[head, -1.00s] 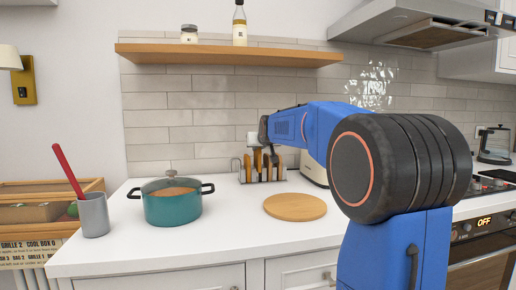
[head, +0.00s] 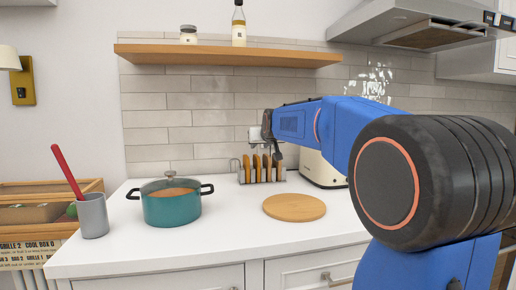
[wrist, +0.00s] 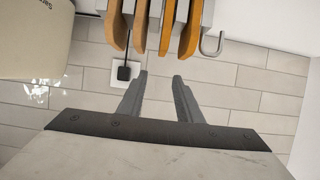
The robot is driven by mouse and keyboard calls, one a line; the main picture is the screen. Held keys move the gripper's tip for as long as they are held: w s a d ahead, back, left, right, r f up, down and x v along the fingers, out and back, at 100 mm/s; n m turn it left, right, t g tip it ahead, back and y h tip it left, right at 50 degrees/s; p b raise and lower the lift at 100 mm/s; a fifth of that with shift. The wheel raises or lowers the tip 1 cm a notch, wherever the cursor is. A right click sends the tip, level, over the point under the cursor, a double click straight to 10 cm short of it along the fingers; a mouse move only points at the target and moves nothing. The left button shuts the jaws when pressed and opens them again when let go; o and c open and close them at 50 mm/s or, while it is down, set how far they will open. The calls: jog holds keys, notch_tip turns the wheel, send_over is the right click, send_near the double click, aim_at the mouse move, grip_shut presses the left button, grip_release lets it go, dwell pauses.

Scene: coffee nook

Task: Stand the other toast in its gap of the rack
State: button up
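The toast rack (head: 241,179) stands on the counter near the back wall, with several brown toast slices (head: 257,168) upright in it. In the wrist view the slices (wrist: 165,27) stand between grey rack dividers (wrist: 180,22) at the top edge, cut off by the frame. My gripper (wrist: 160,75) is open with nothing between its fingers; its tips are apart from the slices. In the head view my gripper (head: 278,153) is at the rack's right end, partly covering it. No loose toast shows outside the rack.
A cream toaster (head: 318,170) stands just right of the rack. A round wooden board (head: 294,207) lies bare in front. A teal pot (head: 172,206) and a grey cup (head: 93,216) stand left. A wall socket (wrist: 122,72) is behind.

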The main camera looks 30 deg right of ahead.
jog(key=v, duration=1.1)
jog(key=shift+s, duration=0.3)
jog(key=shift+r, duration=0.1)
